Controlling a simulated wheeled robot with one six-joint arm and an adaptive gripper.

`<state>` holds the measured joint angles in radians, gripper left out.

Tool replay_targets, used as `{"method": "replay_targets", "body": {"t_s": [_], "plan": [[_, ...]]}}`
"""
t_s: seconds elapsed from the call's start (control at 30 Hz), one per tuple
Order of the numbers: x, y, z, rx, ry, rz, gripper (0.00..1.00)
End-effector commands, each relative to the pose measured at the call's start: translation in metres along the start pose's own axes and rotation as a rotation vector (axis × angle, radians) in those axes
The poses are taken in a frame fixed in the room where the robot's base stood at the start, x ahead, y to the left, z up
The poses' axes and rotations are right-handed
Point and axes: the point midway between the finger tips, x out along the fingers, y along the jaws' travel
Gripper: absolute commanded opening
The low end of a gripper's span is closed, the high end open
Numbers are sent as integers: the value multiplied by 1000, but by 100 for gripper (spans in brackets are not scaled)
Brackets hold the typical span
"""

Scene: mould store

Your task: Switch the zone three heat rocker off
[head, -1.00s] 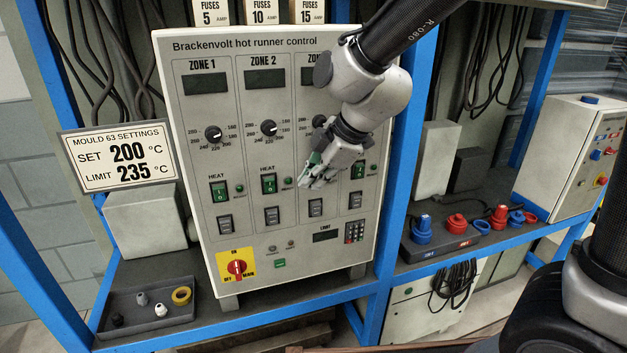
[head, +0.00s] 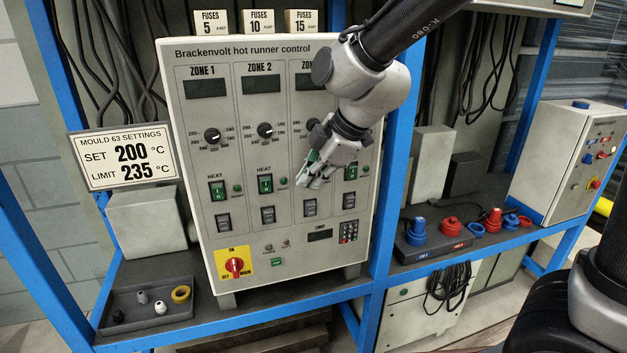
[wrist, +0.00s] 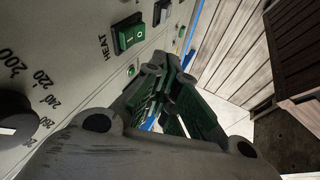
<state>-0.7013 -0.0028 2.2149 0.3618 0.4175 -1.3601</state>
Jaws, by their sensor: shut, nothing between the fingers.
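The grey Brackenvolt panel (head: 218,250) has several zone columns, each with a dial and a green heat rocker. In the head view my gripper (head: 312,184) is shut and empty in front of the zone three column, hiding that heat rocker. The zone two rocker (head: 265,184) and the rightmost rocker (head: 351,171) show on either side. In the wrist view a green rocker marked I and 0 (wrist: 130,34) under a HEAT label seems to be zone three's. My shut gripper (wrist: 160,72) is beside it, near its small green lamp (wrist: 131,70). I cannot tell whether they touch or which side is pressed.
A black dial (wrist: 14,118) lies near the gripper body in the wrist view. Lower rockers (head: 310,207) and a red main switch (head: 234,265) sit below. A blue rack post (head: 388,190) stands right of the panel. A settings sign (head: 125,157) is at left.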

Motion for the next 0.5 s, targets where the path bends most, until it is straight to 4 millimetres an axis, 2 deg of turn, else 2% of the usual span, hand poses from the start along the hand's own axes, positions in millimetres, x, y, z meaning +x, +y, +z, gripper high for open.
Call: {"method": "replay_targets", "body": {"t_s": [0.27,0.5], "plan": [[-25,2,-2,0,2,5,0],[-58,2,-2,1,2,5,0]]}}
